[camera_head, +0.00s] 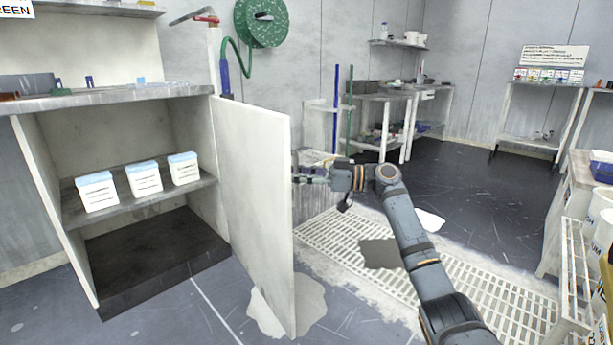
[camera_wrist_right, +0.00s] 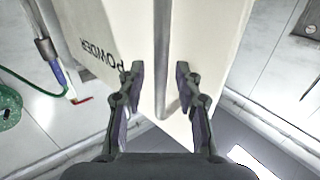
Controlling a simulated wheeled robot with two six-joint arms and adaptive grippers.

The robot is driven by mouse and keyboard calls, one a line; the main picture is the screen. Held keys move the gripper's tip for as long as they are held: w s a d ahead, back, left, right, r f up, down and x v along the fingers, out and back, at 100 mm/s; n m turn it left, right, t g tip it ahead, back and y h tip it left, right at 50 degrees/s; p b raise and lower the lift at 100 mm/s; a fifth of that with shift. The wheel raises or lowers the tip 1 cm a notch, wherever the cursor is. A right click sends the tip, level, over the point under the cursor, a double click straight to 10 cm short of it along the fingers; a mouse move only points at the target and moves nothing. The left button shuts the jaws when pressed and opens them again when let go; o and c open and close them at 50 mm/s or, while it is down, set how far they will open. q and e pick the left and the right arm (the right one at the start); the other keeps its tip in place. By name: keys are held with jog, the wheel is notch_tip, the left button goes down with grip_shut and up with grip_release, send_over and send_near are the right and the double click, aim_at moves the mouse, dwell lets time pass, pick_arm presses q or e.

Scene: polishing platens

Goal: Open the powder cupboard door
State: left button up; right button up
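The powder cupboard (camera_head: 55,185) stands at the left of the head view with its front open. Its white door (camera_head: 252,190) is swung wide out to the right, and the inside shows. My right gripper (camera_head: 308,179) is at the outer face of the door, near its free edge. In the right wrist view, the door (camera_wrist_right: 95,25) carries the word POWDER. A grey vertical handle bar (camera_wrist_right: 162,60) runs between the fingers of the right gripper (camera_wrist_right: 159,72). The fingers are apart, with gaps to the bar. My left gripper is out of view.
Three white tubs with blue lids (camera_head: 144,178) sit on the cupboard shelf. A green hose reel (camera_head: 262,22) hangs on the wall behind. A floor grating (camera_head: 370,262) and pale puddles lie right of the door. A rack (camera_head: 575,270) with containers stands at the far right.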

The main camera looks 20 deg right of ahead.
jog(key=v, duration=1.1)
jog(key=shift+s+d, duration=0.25)
jog(key=shift+d, duration=0.05)
